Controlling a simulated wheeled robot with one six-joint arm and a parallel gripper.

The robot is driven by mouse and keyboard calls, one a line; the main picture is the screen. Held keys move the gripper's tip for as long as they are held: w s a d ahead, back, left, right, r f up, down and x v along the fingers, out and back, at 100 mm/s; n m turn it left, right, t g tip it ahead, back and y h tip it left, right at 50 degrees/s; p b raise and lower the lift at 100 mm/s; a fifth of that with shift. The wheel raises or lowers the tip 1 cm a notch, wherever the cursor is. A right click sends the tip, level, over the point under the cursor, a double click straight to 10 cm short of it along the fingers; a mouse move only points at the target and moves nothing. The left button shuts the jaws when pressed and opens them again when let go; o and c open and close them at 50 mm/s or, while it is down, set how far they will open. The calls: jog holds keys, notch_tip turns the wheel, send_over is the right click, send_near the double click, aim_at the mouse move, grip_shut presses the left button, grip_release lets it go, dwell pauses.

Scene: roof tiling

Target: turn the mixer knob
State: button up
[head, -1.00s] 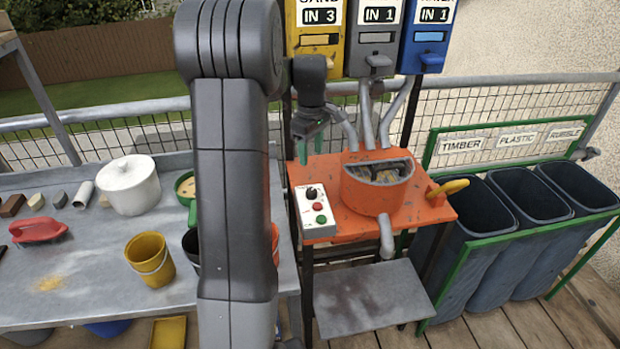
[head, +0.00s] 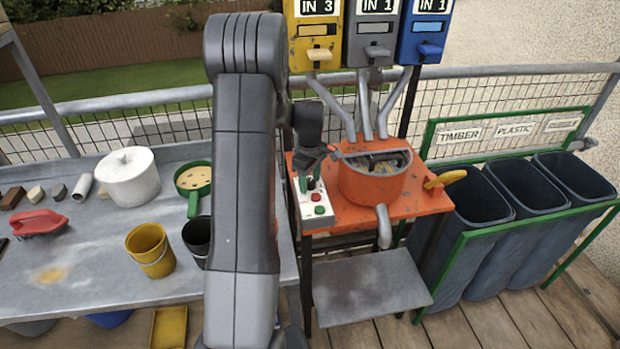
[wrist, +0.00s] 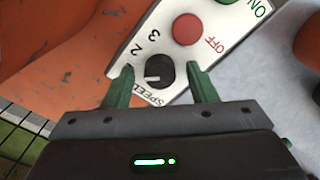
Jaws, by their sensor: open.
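The mixer knob (wrist: 159,72) is a small black dial with a white pointer line, beside the word SPEED and the figures 2 and 3 in the wrist view. It sits on the white control panel (head: 321,213) on the orange mixer table. My gripper (wrist: 163,82) is open, with its green fingers on either side of the knob; I cannot tell whether they touch it. In the head view my gripper (head: 306,184) is over the panel's upper end and hides the knob. The orange mixer drum (head: 368,186) stands right of the panel.
The red OFF button (wrist: 187,29) and green ON button (head: 320,210) are close by on the panel. A yellow handle (head: 445,179) sticks out at the table's right. Dark bins (head: 483,203) stand right.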

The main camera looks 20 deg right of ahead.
jog(key=c, duration=1)
jog(key=shift+o, duration=0.2)
jog(key=shift+m, duration=0.3)
jog(key=m+b, duration=0.1)
jog(key=m, duration=0.3)
jog(key=m+b, duration=0.1)
jog(key=m, duration=0.8)
jog(key=shift+w+m+b, duration=0.1)
jog(key=shift+m+b, duration=0.2)
jog(key=shift+m, duration=1.9)
